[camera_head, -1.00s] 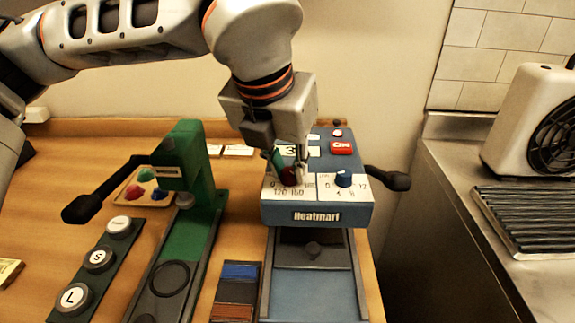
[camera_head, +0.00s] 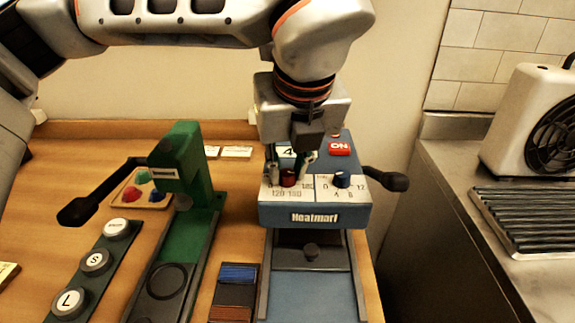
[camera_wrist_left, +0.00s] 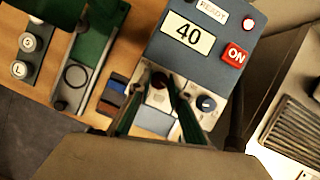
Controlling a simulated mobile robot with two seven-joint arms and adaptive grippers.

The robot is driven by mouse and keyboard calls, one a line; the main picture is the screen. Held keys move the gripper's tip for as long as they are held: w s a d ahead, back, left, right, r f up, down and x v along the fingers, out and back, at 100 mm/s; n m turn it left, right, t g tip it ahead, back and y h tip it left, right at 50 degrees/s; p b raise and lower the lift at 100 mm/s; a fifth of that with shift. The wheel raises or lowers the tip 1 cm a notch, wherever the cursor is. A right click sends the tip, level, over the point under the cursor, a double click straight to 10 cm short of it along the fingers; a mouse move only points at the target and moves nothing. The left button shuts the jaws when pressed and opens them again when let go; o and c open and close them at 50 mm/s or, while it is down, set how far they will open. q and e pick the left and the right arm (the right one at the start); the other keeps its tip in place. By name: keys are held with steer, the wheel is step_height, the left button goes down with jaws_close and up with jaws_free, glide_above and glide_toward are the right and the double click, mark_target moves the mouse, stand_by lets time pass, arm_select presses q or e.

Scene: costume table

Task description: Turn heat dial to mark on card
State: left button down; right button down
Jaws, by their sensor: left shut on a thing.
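The blue heat press (camera_head: 326,216) stands at the right of the wooden table. Its dark red heat dial (camera_head: 289,178) sits on the left of a white scale panel, with a blue dial (camera_head: 342,180) to its right. My left gripper (camera_head: 287,174) points down and is shut on the red dial, which also shows between the fingers in the left wrist view (camera_wrist_left: 159,81). The fingers hide part of its scale and its pointer. The display (camera_wrist_left: 188,33) reads 40. White cards (camera_head: 236,152) lie behind the green press; I cannot read them. My right gripper is not in view.
A green press (camera_head: 186,200) with a black lever stands left of the heat press. A black handle (camera_head: 388,180) sticks out right of the heat press. Round L and S buttons (camera_head: 82,280) are at front left. A metal counter with a fan is at right.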

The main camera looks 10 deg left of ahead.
arm_select(q)
steer(key=shift+f, duration=0.15)
steer(key=c, duration=1.8)
jaws_free()
steer(key=shift+c, duration=0.2)
steer(key=v, duration=1.2)
steer(key=shift+s+d, duration=0.1)
